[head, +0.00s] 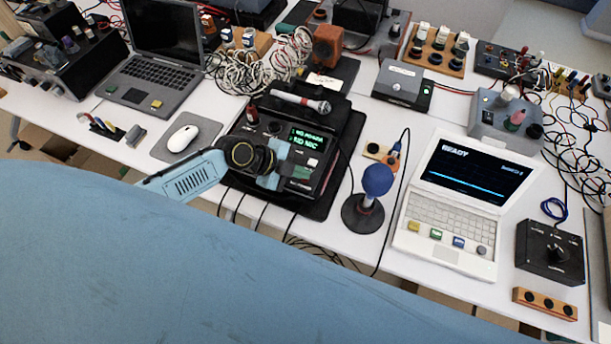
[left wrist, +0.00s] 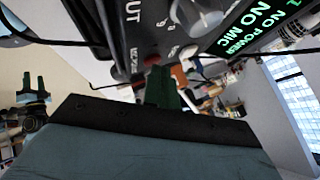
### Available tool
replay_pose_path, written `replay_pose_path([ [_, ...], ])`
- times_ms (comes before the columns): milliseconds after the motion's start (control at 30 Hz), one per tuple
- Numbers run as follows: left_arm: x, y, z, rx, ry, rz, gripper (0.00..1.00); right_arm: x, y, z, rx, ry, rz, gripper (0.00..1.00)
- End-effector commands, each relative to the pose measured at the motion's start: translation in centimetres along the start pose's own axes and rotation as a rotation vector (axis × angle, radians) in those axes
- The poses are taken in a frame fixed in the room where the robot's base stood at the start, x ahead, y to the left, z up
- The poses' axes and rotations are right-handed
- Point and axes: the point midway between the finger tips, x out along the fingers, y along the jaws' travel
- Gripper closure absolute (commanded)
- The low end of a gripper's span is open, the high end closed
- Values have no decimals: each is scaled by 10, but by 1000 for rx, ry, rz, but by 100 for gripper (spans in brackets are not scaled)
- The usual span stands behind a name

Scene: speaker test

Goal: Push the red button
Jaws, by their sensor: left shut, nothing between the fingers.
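A black box (head: 322,162) with a green lit display reading "NO MIC" lies on a black mat on the white table. A small red cap (head: 252,113) stands near its upper left; I cannot tell for sure that it is the red button. My left gripper (head: 283,172) reaches in from the left over the box's lower part, its fingers partly hidden. In the left wrist view its dark green fingers (left wrist: 162,88) are shut and empty. A red spot (left wrist: 152,60) shows just beyond them, close to the box. Contact cannot be told.
A mouse (head: 183,138) and grey laptop (head: 150,85) are left. A blue-topped microphone on a stand (head: 377,182) and white laptop (head: 440,210) are right. Loose cables hang at the front edge. A two-pronged shape (left wrist: 33,95) is unclear.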

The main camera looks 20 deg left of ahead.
Motion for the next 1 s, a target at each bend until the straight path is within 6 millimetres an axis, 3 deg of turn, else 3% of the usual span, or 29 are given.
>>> replay_pose_path([
  [1000, -16, -12, -12, 0, 0, 0, 100, -15, 0, -1, 0, 0, 0, 56],
])
